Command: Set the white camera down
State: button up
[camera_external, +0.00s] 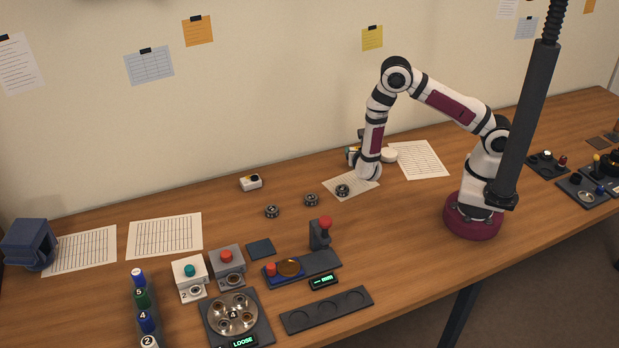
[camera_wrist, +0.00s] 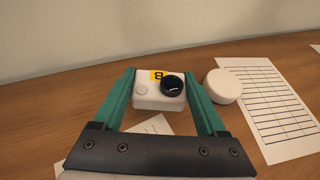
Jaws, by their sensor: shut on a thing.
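The white camera (camera_wrist: 158,99) has a yellow label marked B and a dark round lens. In the wrist view it sits between the two green fingers of my gripper (camera_wrist: 162,95), which is shut on it. The camera appears upright and low over the wooden table; I cannot tell whether its base touches. In the external view my gripper (camera_external: 358,153) is at the back of the table near the wall, and my arm hides most of the held camera.
A round white object (camera_wrist: 223,87) lies just right of the held camera. A printed sheet (camera_external: 418,160) lies further right; another sheet (camera_external: 362,187) with a lens ring (camera_external: 342,190) is in front. Another small white camera (camera_external: 250,183) stands left, with bare table between.

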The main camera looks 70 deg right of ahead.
jog(key=shift+f, duration=1.75)
jog(key=shift+f, duration=0.1)
jog(key=o, duration=1.3)
jog(key=shift+o, duration=0.2)
